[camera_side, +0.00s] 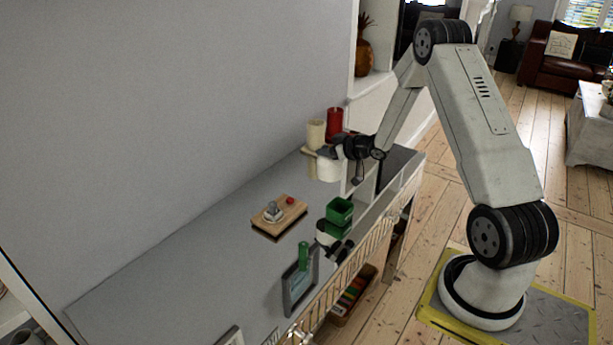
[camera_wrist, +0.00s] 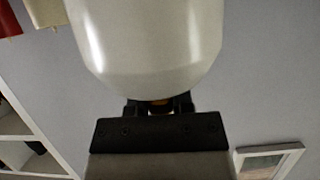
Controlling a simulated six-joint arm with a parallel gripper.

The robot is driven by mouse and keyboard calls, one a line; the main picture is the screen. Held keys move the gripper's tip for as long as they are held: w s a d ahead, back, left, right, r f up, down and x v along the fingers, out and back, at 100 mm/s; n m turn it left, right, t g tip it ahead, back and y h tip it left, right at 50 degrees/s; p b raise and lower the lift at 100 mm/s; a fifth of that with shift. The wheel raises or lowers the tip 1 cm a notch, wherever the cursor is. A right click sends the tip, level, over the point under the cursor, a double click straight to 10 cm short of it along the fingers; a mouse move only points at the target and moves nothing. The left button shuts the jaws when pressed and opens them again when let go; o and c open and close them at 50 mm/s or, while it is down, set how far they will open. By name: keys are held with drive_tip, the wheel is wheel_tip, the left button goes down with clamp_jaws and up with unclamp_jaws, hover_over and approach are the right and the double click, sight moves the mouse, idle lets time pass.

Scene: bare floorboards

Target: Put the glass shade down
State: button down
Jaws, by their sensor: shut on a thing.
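The glass shade is a white, rounded piece (camera_side: 328,168) at the far part of the grey cabinet top in the side view. In the wrist view the glossy white shade (camera_wrist: 150,45) fills the upper middle. My gripper (camera_side: 336,151) is shut on the shade at its upper part. In the wrist view the dark gripper (camera_wrist: 160,106) sits right against the shade's rounded end. I cannot tell whether the shade touches the cabinet top (camera_side: 190,262) or hangs just above it. The fingertips are mostly hidden.
A cream candle (camera_side: 316,134) and a red candle (camera_side: 334,121) stand close behind the shade. The cabinet top's left part is clear.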

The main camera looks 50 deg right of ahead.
drive_tip(key=w+d+f, duration=0.3)
drive_tip(key=w+f, duration=0.3)
drive_tip(key=shift+f, duration=0.15)
drive_tip(key=shift+w+f, duration=0.1)
drive_tip(key=shift+w, duration=0.05)
drive_tip(key=shift+w+d+f, duration=0.1)
drive_tip(key=shift+w+f, duration=0.05)
drive_tip(key=shift+f, duration=1.55)
drive_tip(key=shift+f, duration=0.2)
drive_tip(key=c, duration=0.5)
unclamp_jaws()
drive_tip(key=shift+r, duration=0.1)
